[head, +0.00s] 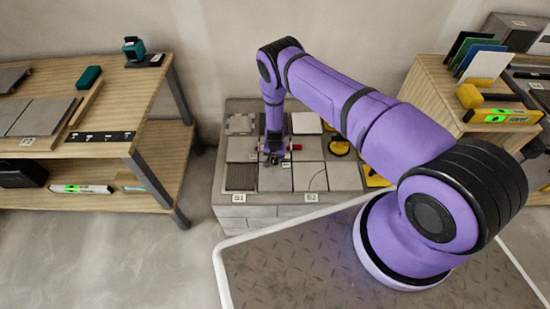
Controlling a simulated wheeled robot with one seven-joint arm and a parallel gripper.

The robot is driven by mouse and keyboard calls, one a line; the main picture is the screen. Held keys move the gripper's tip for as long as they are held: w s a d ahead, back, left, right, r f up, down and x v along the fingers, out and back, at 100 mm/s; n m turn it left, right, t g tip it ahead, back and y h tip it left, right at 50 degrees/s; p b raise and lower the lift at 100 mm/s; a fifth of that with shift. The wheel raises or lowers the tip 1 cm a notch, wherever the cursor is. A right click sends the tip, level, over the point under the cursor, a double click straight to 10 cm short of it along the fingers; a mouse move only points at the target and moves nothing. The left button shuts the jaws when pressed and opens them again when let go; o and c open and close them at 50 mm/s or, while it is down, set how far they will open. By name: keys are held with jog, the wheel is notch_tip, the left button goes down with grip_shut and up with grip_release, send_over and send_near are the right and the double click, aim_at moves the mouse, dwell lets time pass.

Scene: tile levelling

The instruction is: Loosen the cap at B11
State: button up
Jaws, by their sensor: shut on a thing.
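My gripper (272,159) points down over the tiled block, at the joint between pale grey tiles (308,176) near its middle. It is shut on a small cap, which the fingers mostly hide. I cannot read a B11 mark, nor tell how far the cap is turned. A small red piece (296,147) shows just right of the gripper; I cannot tell whether it touches. Labels B1 (238,198) and B2 (311,198) are on the block's front edge.
A yellow and black tool (339,146) lies on the block's right side. A wooden bench (120,123) stands at left. A wooden cabinet (425,89) with a green-lit level (503,116) stands at right. The floor at front left is clear.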

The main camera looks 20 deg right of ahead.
jog(key=n, duration=0.4)
jog(key=shift+n, duration=0.3)
jog(key=n, duration=1)
jog(key=shift+n, duration=0.4)
jog(key=n, duration=0.4)
jog(key=shift+n, duration=0.3)
jog(key=n, duration=0.4)
jog(key=shift+n, duration=0.3)
jog(key=n, duration=0.9)
jog(key=shift+n, duration=2.7)
